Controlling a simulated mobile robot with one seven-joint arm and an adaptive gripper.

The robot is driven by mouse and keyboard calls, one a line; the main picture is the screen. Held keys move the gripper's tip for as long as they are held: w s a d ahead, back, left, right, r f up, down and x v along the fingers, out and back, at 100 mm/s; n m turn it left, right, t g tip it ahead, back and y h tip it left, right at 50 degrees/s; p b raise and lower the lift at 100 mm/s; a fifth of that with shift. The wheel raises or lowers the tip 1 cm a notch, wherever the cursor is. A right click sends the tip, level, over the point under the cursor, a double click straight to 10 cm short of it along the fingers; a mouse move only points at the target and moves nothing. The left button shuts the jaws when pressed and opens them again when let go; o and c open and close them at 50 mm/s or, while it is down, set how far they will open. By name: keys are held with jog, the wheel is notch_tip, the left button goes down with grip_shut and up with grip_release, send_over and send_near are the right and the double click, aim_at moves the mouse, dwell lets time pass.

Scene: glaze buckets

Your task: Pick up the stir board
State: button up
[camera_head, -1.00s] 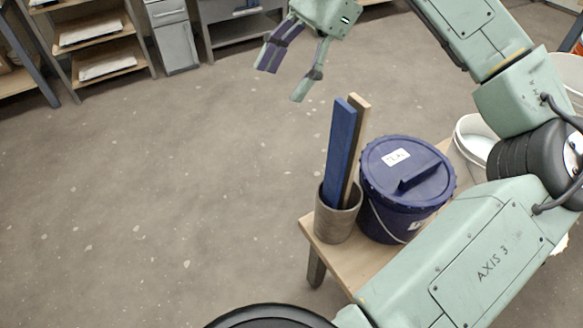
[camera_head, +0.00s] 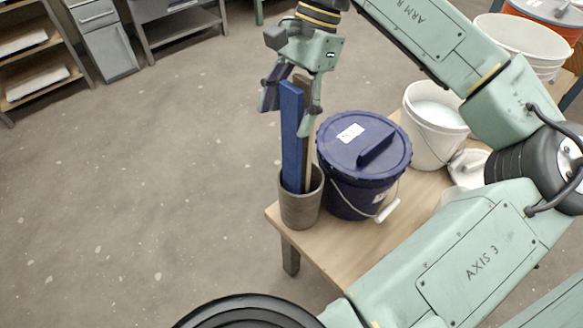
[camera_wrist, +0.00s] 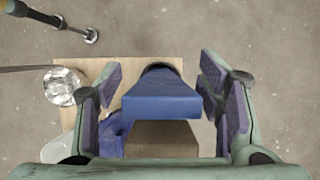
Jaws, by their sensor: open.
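Two long flat boards stand upright in a grey pot (camera_head: 300,205), one blue (camera_head: 291,140) and one tan wooden (camera_head: 309,150). I cannot tell from the pictures which one is the stir board. My gripper (camera_head: 287,114) is open at the upper part of the boards, with a finger on either side. In the wrist view the blue board's end (camera_wrist: 162,100) and the brownish wooden board's end (camera_wrist: 162,140) lie between the spread fingers, with gaps at both sides. The fingers look apart from the boards. The pot is mostly hidden in the wrist view.
A lidded dark blue bucket (camera_head: 362,150) stands right beside the pot on the wooden bench (camera_head: 340,250). A white bucket (camera_head: 434,125) stands behind it. A larger white bucket (camera_head: 530,45) is at the far right. The floor left of the bench is clear.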

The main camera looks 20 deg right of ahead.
jog(key=shift+x, duration=0.85)
jog(key=shift+c, duration=0.3)
grip_shut()
